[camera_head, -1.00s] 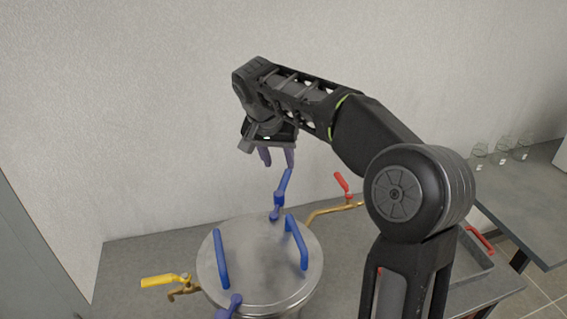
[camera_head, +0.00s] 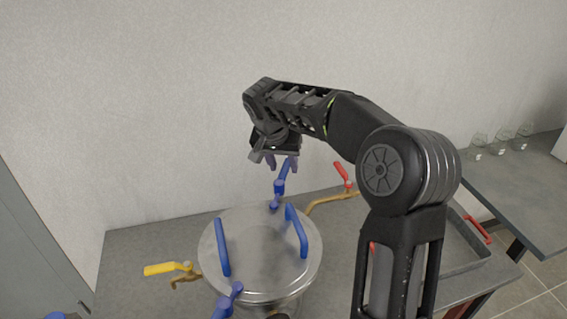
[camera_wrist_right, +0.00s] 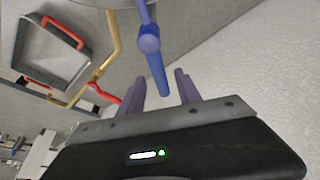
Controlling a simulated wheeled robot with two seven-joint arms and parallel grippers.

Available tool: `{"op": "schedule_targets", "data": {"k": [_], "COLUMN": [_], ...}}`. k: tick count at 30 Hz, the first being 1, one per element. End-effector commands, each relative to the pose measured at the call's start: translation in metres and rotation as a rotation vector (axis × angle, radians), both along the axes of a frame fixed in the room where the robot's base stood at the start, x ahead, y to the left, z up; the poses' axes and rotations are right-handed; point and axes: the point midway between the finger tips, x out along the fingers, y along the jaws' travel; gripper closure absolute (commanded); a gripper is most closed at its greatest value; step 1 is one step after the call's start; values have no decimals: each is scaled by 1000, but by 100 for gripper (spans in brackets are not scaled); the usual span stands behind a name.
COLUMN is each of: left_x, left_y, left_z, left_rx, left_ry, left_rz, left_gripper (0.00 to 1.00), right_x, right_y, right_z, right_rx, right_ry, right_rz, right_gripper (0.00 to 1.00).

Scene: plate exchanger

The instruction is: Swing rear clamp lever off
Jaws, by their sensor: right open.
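The rear clamp lever (camera_head: 283,177) is blue and stands up behind the round metal lid (camera_head: 262,259) of the vessel. My right gripper (camera_head: 282,163) is open, pointing down at the lever's top end. In the right wrist view the lever (camera_wrist_right: 155,62) reaches toward the gap between the two fingers of my right gripper (camera_wrist_right: 160,90), its free end near the fingertips. I cannot tell whether any finger touches it. A front blue clamp lever (camera_head: 228,300) shows at the lid's near edge. My left gripper is not in view.
Two blue handles stand on the lid, a left one (camera_head: 222,247) and a right one (camera_head: 297,232). A yellow valve lever (camera_head: 167,267) is at left, a red valve lever (camera_head: 342,174) on a brass pipe at right. A grey tray (camera_head: 470,262) lies farther right. The wall is close behind.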

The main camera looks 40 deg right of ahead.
Motion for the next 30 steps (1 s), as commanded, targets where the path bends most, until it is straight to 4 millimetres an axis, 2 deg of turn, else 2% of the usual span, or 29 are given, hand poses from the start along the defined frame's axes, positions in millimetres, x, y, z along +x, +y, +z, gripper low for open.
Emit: {"op": "schedule_targets", "data": {"k": [10,25,30], "left_x": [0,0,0], "left_y": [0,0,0], "left_z": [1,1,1], "left_rx": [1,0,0], "left_ry": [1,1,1], "left_rz": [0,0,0], "left_gripper": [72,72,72], "right_x": [1,1,1], "right_y": [-2,-2,-2], "right_z": [-6,-6,-6], "right_rx": [0,1,1], "right_ry": [0,-1,-1], "right_rz": [0,0,0], "right_gripper": [59,100,100]}}
